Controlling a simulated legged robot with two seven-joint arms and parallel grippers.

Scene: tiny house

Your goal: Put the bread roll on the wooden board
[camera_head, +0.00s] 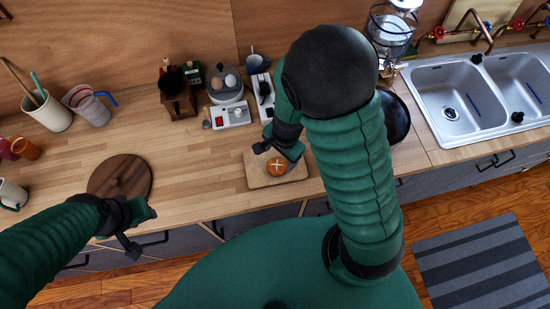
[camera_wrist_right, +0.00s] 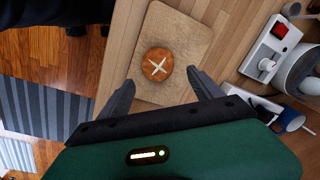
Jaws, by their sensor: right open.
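The bread roll (camera_head: 277,167) is round and brown with a pale cross on top. It lies on a light rectangular board (camera_head: 258,181) near the counter's front edge, and it also shows in the right wrist view (camera_wrist_right: 157,64). A round dark wooden board (camera_head: 118,177) lies bare on the counter at the left. My right gripper (camera_head: 281,153) is open and empty above the roll; in the right wrist view its fingers (camera_wrist_right: 162,78) are spread on the near side of the roll, apart from it. My left gripper (camera_head: 143,231) is open and empty in front of the round board.
An egg cooker (camera_head: 227,93) and a blue mug (camera_head: 254,61) stand behind the roll. A measuring jug (camera_head: 90,105) and a utensil crock (camera_head: 47,110) stand at the left. The double sink (camera_head: 455,103) is at the right. The counter between the two boards is clear.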

